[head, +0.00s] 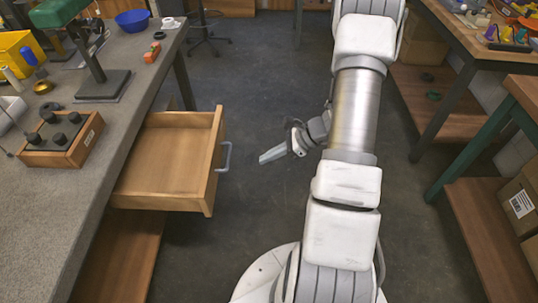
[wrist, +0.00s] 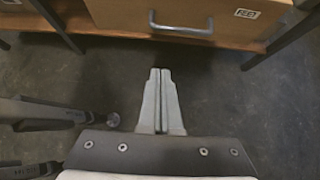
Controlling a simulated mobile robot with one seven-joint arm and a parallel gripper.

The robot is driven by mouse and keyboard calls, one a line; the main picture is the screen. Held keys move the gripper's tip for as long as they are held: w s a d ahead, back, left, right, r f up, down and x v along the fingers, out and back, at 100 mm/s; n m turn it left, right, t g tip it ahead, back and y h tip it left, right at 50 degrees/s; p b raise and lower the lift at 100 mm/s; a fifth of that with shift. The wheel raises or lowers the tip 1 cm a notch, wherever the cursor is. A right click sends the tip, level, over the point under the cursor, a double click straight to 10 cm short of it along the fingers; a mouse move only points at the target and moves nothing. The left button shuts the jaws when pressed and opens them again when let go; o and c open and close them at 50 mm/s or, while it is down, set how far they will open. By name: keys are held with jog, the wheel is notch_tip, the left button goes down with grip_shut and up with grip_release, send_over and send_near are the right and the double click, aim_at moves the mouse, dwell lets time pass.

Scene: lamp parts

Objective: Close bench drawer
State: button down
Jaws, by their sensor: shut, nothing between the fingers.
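The wooden bench drawer (head: 170,165) is pulled out from under the grey workbench (head: 45,225) on the left in the head view. It looks empty inside. Its grey bow handle (head: 225,157) is on the front panel, facing right. My gripper (head: 264,158) is to the right of the handle, apart from it, over the floor. In the wrist view a wooden front (wrist: 190,12) with a grey handle (wrist: 181,28) shows at the top. My gripper (wrist: 160,74) points toward that handle with its fingers together and empty, not touching it.
A wooden block with dark knobs (head: 62,138), a green lamp stand (head: 103,84) and a blue bowl (head: 132,20) stand on the workbench. Other benches with a wooden lower shelf (head: 490,235) and cardboard boxes (head: 520,205) line the right. The floor (head: 240,90) between is clear.

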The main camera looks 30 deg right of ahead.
jog(key=w+a+f+b, duration=0.1)
jog(key=w+a+f, duration=0.2)
jog(key=a, duration=0.4)
jog(key=shift+w+a, duration=0.2)
jog(key=shift+w, duration=0.35)
jog(key=b, duration=0.4)
send_over(151, 171)
jog(key=shift+s+d, duration=0.1)
jog(key=shift+d, duration=0.05)
jog(key=shift+a+r, duration=0.1)
jog(key=shift+a, duration=0.1)
jog(key=shift+r, duration=0.1)
